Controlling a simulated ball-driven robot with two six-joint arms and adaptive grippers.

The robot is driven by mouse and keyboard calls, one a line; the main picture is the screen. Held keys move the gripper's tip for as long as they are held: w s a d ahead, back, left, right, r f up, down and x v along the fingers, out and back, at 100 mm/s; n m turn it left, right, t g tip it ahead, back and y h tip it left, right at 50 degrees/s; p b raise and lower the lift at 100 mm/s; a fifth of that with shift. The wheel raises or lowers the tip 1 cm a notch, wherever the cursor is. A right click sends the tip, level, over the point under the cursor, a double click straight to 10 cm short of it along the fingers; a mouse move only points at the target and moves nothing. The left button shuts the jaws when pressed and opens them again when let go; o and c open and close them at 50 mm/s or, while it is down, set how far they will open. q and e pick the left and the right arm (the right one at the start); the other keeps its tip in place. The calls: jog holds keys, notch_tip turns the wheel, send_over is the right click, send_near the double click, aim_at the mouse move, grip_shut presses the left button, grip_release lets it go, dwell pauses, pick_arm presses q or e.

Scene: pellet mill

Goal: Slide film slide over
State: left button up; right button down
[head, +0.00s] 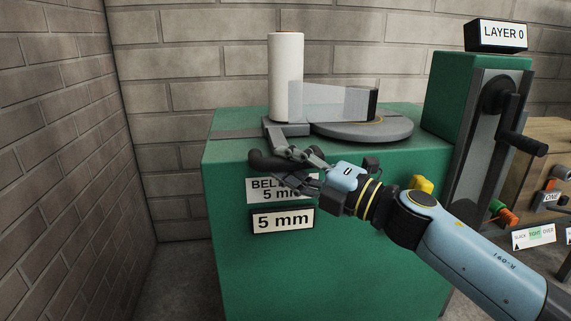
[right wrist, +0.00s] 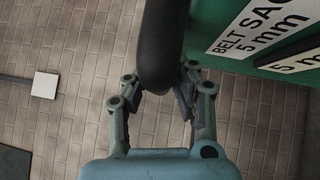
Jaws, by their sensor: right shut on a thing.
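The film slide is a grey carriage (head: 272,129) on top of the green cabinet, with a tall white film roll (head: 286,77) standing upright on it. A dark rounded handle (head: 262,160) sticks out at the cabinet's front edge below the carriage. My right gripper (head: 297,168) is shut on this handle. In the right wrist view the black handle (right wrist: 160,50) passes between the two fingers (right wrist: 160,95). The fingers hide part of the handle in the head view. My left gripper is not in view.
Translucent film (head: 330,101) runs from the roll to a dark post (head: 373,103) by a round grey turntable (head: 365,131). A flat grey strip (head: 238,134) lies left of the carriage. A green column with a crank (head: 522,143) stands right. Signs (head: 283,221) reading 5 mm face front.

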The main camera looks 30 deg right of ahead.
jog(key=c, duration=1.2)
grip_release()
jog(key=shift+s+d, duration=0.1)
jog(key=shift+d, duration=0.25)
jog(key=shift+o, duration=0.6)
jog(key=shift+a, duration=0.1)
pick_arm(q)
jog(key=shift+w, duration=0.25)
pick_arm(e)
jog(key=v, duration=1.2)
